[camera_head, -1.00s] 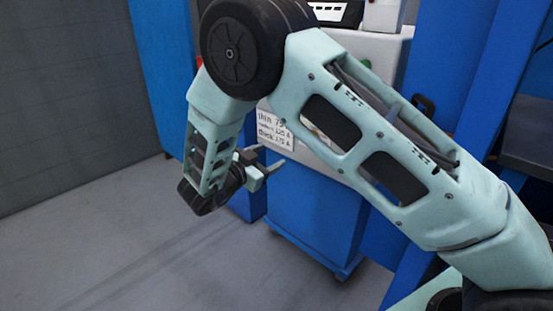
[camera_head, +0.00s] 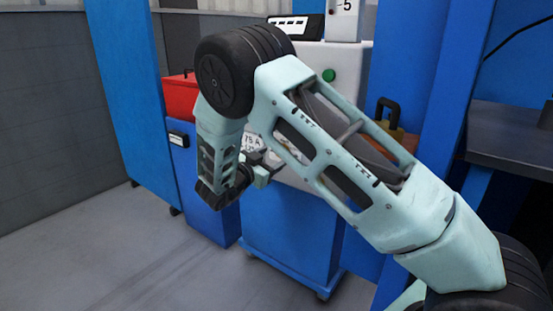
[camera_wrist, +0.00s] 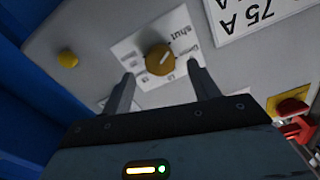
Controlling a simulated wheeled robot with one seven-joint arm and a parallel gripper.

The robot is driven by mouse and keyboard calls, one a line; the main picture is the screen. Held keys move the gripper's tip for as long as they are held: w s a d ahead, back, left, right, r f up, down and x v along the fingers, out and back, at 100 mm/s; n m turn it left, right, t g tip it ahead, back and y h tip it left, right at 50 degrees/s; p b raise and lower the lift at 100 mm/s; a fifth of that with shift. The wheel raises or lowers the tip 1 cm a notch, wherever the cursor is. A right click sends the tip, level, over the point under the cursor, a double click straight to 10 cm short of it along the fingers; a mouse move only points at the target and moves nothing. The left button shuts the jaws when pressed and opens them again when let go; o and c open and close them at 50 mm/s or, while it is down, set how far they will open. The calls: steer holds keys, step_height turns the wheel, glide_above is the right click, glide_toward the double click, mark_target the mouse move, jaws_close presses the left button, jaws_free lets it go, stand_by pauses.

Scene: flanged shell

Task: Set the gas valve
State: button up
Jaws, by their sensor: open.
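In the wrist view a round brass-yellow knob (camera_wrist: 159,58) with a pale pointer line sits on a white label plate (camera_wrist: 128,48) on a grey panel. The word "shut" stands beside it; the other marks are too blurred to read. My gripper (camera_wrist: 160,70) is open, its two fingers pointing at the panel. The knob appears between the fingertips; I see no contact and cannot tell the remaining distance. In the head view my gripper (camera_head: 264,167) is at the front of the white and blue machine (camera_head: 337,100), and my arm hides the knob.
A sign reading "75 A" (camera_wrist: 255,14), a yellow button (camera_wrist: 67,59) and a red and yellow control (camera_wrist: 292,112) are near the knob. The head view shows a green button (camera_head: 329,75), a red box (camera_head: 180,97) and a blue post (camera_head: 440,110). The floor at left is clear.

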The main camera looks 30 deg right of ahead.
mark_target(277, 154)
steer(key=shift+x, duration=1.65)
steer(key=c, duration=1)
steer(key=shift+o, duration=0.2)
